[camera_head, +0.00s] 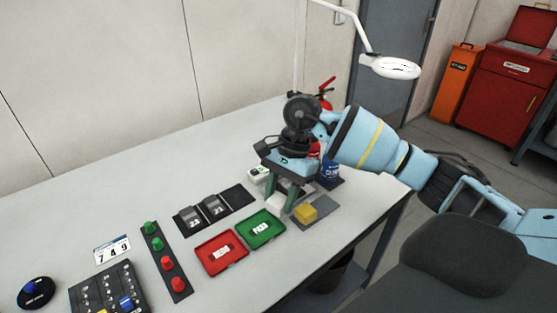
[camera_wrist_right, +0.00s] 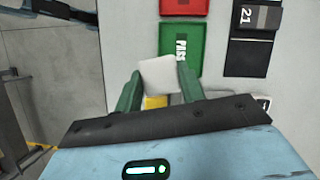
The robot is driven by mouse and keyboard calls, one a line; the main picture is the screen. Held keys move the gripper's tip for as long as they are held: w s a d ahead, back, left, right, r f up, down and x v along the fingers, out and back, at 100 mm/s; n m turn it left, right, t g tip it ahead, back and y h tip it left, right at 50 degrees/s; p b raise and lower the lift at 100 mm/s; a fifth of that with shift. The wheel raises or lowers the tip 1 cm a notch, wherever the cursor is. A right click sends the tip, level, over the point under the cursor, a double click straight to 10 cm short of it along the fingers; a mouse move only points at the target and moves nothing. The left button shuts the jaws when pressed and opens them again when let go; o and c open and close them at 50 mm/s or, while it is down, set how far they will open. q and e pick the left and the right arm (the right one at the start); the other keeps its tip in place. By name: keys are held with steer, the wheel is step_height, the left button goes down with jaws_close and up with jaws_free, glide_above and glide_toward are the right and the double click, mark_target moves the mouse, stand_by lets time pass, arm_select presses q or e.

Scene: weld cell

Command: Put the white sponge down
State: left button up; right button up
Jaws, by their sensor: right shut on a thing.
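My right gripper (camera_head: 280,201) points down over the table, and its green fingers are shut on the white sponge (camera_wrist_right: 159,74). In the head view the white sponge (camera_head: 276,203) shows only partly between the fingers. I cannot tell whether it touches the surface below. A yellow sponge (camera_head: 305,213) lies on a grey pad (camera_head: 322,207) just right of the gripper; it shows partly behind the fingers in the wrist view (camera_wrist_right: 156,101). My left gripper is in neither view.
A green PASS tray (camera_head: 271,238) and a red tray (camera_head: 237,259) lie in front and left. Dark numbered holders (camera_head: 188,224) lie farther left. A lamp (camera_head: 391,67) hangs above. The table's back left is clear.

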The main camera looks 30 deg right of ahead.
steer(key=s+a+n+g+h, duration=0.1)
steer(key=s+a+n+h, duration=0.1)
steer(key=s+n, duration=0.3)
steer(key=s+a+f+n+g+h, duration=0.1)
steer(key=s+a+n, duration=0.3)
steer(key=n, duration=0.5)
steer(key=shift+s+a+f+n+g+h, duration=0.2)
steer(key=shift+s+a+n+g+h, duration=0.15)
steer(key=shift+g+h, duration=0.25)
steer(key=shift+d, duration=0.1)
